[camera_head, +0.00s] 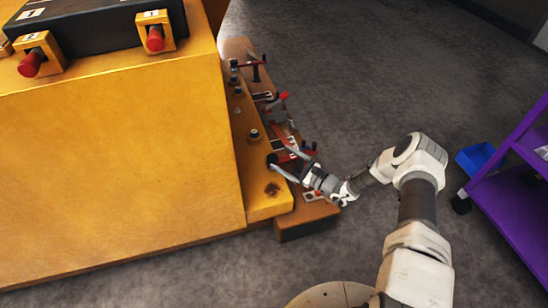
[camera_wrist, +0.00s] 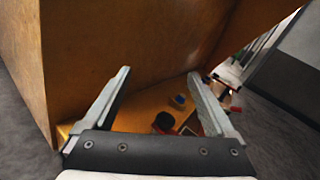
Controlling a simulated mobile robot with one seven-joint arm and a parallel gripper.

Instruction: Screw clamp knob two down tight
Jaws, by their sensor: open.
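My gripper (camera_head: 279,150) is open and empty, low over the yellow ledge (camera_head: 262,207) at the foot of the yellow block. In the wrist view its two fingers (camera_wrist: 158,72) stand wide apart. A dark round knob (camera_wrist: 163,122) with red beside it lies between and beyond them, not gripped. A smaller dark knob (camera_wrist: 179,101) sits behind it. In the head view, a dark knob (camera_head: 253,134) stands on the ledge beyond the gripper, and red-handled clamps (camera_head: 282,96) line its outer side. I cannot tell which is clamp knob two; labels there are unreadable.
The large yellow block (camera_head: 110,150) rises close left of the gripper. On its top, red knobs on yellow brackets carry labels 2 (camera_head: 32,63) and 1 (camera_head: 154,39). A purple shelf (camera_head: 512,190) with a blue bin (camera_head: 478,157) stands right. Grey floor between is clear.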

